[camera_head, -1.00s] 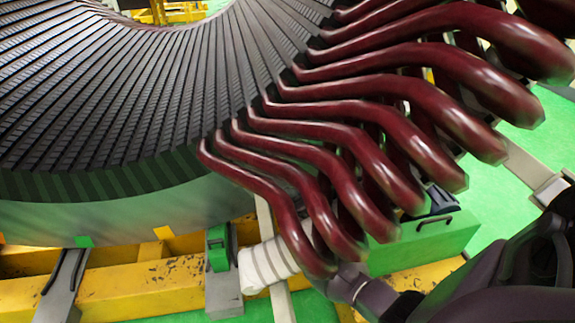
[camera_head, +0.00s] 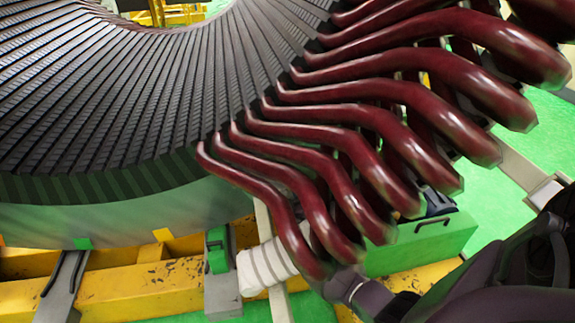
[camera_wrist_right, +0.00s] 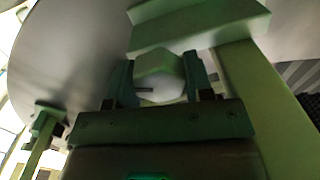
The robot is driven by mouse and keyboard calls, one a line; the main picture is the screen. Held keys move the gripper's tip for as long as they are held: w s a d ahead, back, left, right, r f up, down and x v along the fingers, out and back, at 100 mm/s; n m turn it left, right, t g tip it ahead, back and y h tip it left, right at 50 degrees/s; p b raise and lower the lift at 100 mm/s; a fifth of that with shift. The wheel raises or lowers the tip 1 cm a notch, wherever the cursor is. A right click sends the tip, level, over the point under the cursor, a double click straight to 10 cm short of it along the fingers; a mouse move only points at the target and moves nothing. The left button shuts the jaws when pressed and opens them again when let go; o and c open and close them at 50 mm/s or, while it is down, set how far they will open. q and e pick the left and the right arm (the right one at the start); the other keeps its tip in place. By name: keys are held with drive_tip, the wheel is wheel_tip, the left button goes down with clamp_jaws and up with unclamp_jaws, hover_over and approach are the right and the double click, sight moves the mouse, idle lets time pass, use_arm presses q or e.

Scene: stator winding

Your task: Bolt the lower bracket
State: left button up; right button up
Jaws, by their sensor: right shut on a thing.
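In the right wrist view, my right gripper (camera_wrist_right: 160,62) is shut on a pale hexagonal bolt (camera_wrist_right: 160,80), with one dark finger on each side of it. The bolt lies just below a green block (camera_wrist_right: 200,22), which looks like part of the lower bracket. I cannot tell whether the bolt touches it. The block's underside hides any hole. In the head view my right arm reaches in from the lower right, and its gripper end is hidden behind the red coil ends. My left gripper is in neither view.
The large stator ring (camera_head: 110,110) fills the upper left of the head view. Thick red coil ends (camera_head: 320,145) stick out close above my right arm. A yellow frame (camera_head: 140,290) runs below. A pale green post (camera_wrist_right: 262,110) stands right of the gripper in the wrist view.

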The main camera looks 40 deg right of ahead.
drive_tip(key=m, duration=0.4)
drive_tip(key=shift+s+m, duration=0.1)
drive_tip(key=shift+m, duration=0.3)
drive_tip(key=shift+f+m, duration=0.1)
drive_tip(key=shift+m, duration=0.2)
drive_tip(key=o, duration=0.9)
